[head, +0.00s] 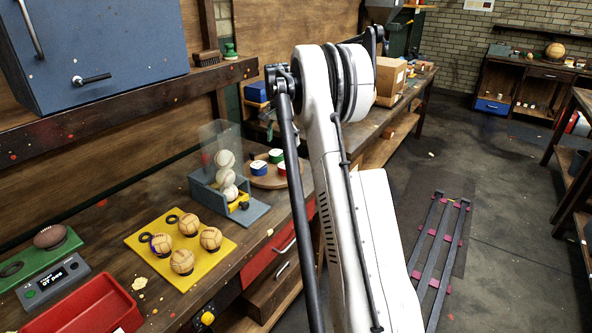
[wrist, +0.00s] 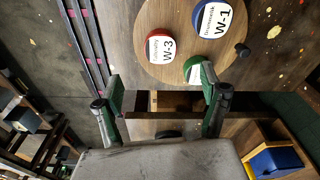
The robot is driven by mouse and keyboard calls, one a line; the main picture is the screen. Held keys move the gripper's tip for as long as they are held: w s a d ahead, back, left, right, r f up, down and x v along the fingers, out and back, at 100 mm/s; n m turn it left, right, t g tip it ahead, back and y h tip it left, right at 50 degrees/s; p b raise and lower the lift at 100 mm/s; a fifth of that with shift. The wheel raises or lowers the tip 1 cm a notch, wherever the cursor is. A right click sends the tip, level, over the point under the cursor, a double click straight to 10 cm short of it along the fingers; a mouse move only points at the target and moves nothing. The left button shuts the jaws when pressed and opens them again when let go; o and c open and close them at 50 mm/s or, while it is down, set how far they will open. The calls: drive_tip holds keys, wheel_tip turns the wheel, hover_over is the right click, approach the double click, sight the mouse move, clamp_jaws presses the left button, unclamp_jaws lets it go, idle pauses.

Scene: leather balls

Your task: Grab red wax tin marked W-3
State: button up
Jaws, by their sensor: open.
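My gripper (wrist: 162,86) is open and empty. Its fingertips are apart from the red tin, which shows beyond the gap between them; the right finger partly overlaps the green tin. In the head view the red tin (head: 282,169) shows at the board's right side, close to my arm. My gripper is not clearly visible there.
A clear ball dispenser (head: 225,170) stands left of the board. A yellow tray (head: 150,243) with several leather balls and a red bin (head: 90,308) lie further left on the bench. A cardboard box (head: 377,80) stands further along the bench.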

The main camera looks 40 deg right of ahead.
sight(286, 165)
drive_tip(key=f, duration=0.5)
drive_tip(key=d+f, duration=0.1)
drive_tip(key=f, duration=0.2)
drive_tip(key=shift+w, duration=0.25)
drive_tip(key=shift+w+d+f+p, duration=0.1)
drive_tip(key=shift+d+f+p, duration=0.15)
drive_tip(key=shift+f, duration=1)
drive_tip(key=shift+w+d+f+p, duration=0.1)
drive_tip(key=shift+d+f, duration=0.15)
drive_tip(key=shift+f, duration=1)
drive_tip(key=shift+c, duration=0.3)
drive_tip(key=c, duration=1.3)
